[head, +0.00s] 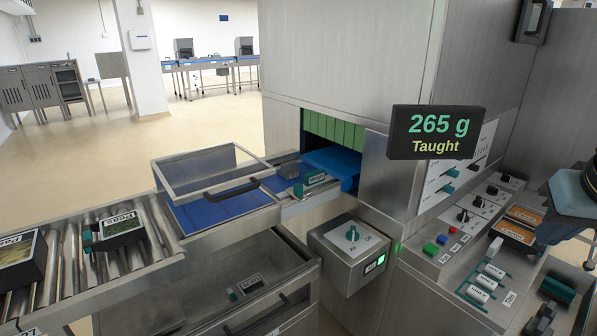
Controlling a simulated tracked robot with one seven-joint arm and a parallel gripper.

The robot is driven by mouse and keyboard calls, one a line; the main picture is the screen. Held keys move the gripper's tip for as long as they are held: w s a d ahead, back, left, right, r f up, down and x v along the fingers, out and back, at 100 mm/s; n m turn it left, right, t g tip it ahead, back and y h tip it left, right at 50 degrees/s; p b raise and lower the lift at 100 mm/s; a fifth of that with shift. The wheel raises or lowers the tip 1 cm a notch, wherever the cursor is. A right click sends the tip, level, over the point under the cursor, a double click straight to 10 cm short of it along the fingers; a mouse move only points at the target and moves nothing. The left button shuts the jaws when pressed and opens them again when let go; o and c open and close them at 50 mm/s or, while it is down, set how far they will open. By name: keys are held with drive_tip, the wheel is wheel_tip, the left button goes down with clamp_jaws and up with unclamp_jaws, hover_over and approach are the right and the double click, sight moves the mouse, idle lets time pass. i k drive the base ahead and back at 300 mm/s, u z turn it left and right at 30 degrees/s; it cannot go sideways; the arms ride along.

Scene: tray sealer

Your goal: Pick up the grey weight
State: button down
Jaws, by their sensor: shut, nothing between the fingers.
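Three pale, grey-white labelled blocks sit in a row in a teal-edged rack on the sloping panel at the right of the head view: an upper block (494,271), a middle block (486,283) and a lower block (477,295). Their labels are too small to read, and I cannot tell which of them, if any, is the grey weight. A part of my arm (572,200) enters from the right edge, above and to the right of these blocks. My gripper's fingertips do not show clearly, and I see nothing held.
A display (437,132) reading "265 g Taught" stands above the control panel (470,225). Orange packs (517,229) and a dark green-and-black block (556,290) lie near the pale blocks. A roller conveyor (70,262) and blue-floored frame (215,203) are at left.

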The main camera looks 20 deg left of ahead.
sight(289, 170)
drive_tip(key=u, duration=1.4)
drive_tip(key=i, duration=0.1)
drive_tip(key=z, duration=3.4)
drive_tip(key=i, duration=0.85)
drive_tip(key=u, duration=3.6)
